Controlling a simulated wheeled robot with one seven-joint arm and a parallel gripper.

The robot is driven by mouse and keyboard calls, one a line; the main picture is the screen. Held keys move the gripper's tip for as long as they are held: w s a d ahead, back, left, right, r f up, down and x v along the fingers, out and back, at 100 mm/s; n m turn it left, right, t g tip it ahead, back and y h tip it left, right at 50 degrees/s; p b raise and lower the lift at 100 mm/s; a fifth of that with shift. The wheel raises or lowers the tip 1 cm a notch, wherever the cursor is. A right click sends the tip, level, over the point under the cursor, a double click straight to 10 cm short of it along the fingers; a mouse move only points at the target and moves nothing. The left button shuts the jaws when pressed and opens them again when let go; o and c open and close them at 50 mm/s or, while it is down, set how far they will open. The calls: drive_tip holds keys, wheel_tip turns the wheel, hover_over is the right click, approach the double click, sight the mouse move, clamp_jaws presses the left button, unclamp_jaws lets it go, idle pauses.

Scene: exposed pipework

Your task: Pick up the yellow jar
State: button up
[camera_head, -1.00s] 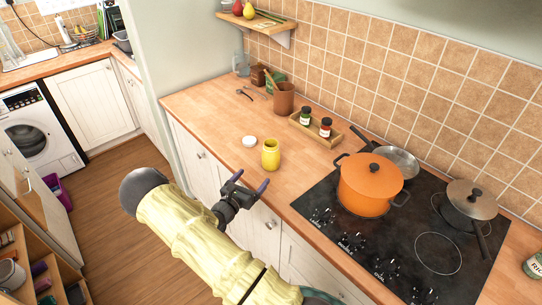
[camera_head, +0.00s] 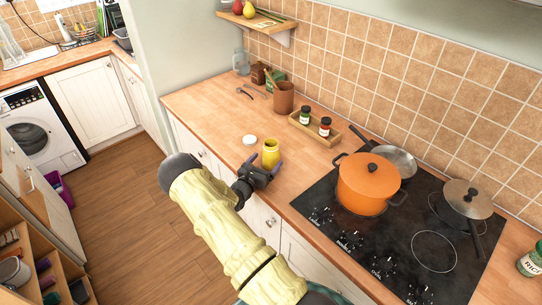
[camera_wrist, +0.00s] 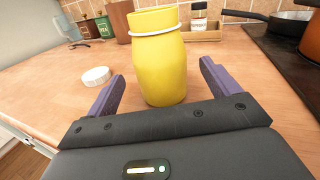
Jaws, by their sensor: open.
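The yellow jar (camera_head: 271,153) stands upright and uncapped on the wooden counter, left of the stove. My gripper (camera_head: 262,170) is at the counter's front edge, close in front of the jar. In the wrist view its two purple fingers are apart, one to each side of the jar's lower body, and nothing is held. A white lid (camera_head: 249,140) lies on the counter left of the jar; it also shows in the wrist view (camera_wrist: 95,76).
A wooden tray (camera_head: 307,133) with two small spice jars stands behind, near the tiled wall. A brown canister (camera_head: 284,98) is farther back. An orange pot (camera_head: 369,185) and pans sit on the black stove (camera_head: 400,240) to the right. The counter left of the lid is mostly clear.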

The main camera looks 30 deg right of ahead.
drive_tip(key=p+x, duration=0.1)
drive_tip(key=x, duration=0.4)
drive_tip(key=shift+c, duration=0.5)
drive_tip(key=c, duration=1.1)
